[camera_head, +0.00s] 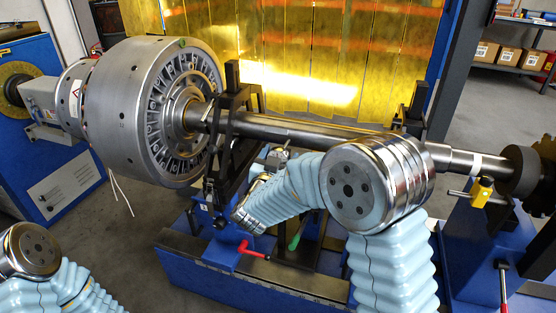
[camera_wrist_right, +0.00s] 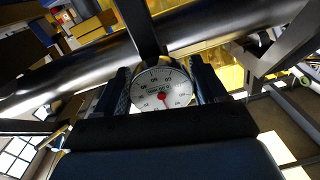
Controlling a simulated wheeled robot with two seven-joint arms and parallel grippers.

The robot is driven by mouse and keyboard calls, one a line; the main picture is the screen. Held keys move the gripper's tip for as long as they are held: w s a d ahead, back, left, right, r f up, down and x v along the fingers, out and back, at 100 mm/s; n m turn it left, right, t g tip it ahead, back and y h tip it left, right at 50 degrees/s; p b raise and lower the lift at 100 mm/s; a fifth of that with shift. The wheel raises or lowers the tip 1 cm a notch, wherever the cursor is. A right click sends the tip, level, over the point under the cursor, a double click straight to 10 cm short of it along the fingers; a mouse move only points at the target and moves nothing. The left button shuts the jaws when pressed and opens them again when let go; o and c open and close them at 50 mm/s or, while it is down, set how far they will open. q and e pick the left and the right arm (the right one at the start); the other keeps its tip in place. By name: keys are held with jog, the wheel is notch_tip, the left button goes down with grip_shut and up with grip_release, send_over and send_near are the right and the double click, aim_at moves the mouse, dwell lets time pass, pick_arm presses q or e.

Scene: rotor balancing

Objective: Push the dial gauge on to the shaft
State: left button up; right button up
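The dial gauge (camera_wrist_right: 162,88) has a round white face with a red centre, and it sits in the middle of the right wrist view. My right gripper (camera_wrist_right: 164,82) has a dark finger close against each side of the gauge and looks shut on it. The steel shaft (camera_wrist_right: 75,75) runs across beyond the gauge, and a dark bar (camera_wrist_right: 138,25) crosses in front of it. Whether the gauge's tip touches the shaft is hidden. In the head view the shaft (camera_head: 295,132) extends right from the rotor (camera_head: 125,110). My right forearm reaches below it, and the gauge is not clear there. My left gripper is out of view.
A dark bearing stand (camera_head: 232,130) holds the shaft near the rotor. A blue machine base (camera_head: 250,287) with a red-handled lever (camera_head: 253,251) lies below. A yellow screen (camera_head: 370,55) stands behind the shaft. A yellow-bodied fitting (camera_head: 481,191) is near its right end.

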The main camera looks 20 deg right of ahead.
jog(key=shift+o, duration=1.3)
jog(key=b+v, duration=0.1)
jog(key=v, duration=1.2)
jog(key=shift+s+a, duration=0.25)
jog(key=shift+s, duration=0.05)
jog(key=shift+f, duration=0.1)
